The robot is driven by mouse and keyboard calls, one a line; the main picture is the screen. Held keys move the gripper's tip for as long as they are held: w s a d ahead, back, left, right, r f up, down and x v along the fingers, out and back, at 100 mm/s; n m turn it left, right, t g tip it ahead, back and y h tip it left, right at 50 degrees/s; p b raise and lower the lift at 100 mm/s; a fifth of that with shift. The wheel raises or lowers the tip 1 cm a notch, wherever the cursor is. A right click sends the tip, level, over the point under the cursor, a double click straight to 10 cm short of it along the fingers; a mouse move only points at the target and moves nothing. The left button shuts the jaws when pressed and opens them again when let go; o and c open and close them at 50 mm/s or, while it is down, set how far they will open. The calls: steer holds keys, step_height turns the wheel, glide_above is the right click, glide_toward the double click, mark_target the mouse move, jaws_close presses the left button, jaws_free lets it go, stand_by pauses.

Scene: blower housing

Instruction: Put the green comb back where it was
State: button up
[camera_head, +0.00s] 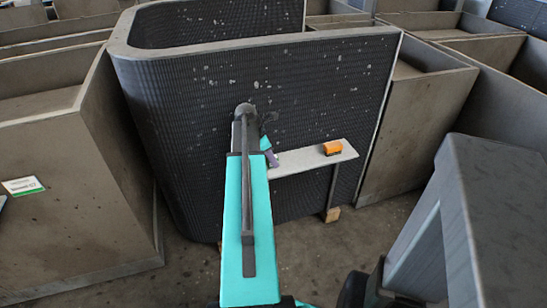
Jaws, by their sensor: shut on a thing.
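My arm reaches forward over the middle of the picture. It ends in front of a dark ribbed panel, at the left end of a narrow pale shelf (306,160). My gripper (271,158) is small, partly hidden behind my arm, and close to that end of the shelf. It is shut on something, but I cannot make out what. I cannot pick out the green comb anywhere. An orange block-like thing (332,148) lies on the right part of the shelf, apart from my gripper.
The dark ribbed housing (330,85) stands upright behind the shelf. A leg (333,190) on a wooden block (332,214) supports the shelf's right side. Large brown open bins (65,190) stand to the left and right (420,120). The shelf between gripper and orange thing looks clear.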

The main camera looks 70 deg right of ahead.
steer(key=o, duration=1)
steer(key=shift+r, duration=0.1)
steer(key=v, duration=1.2)
steer(key=shift+w, duration=0.1)
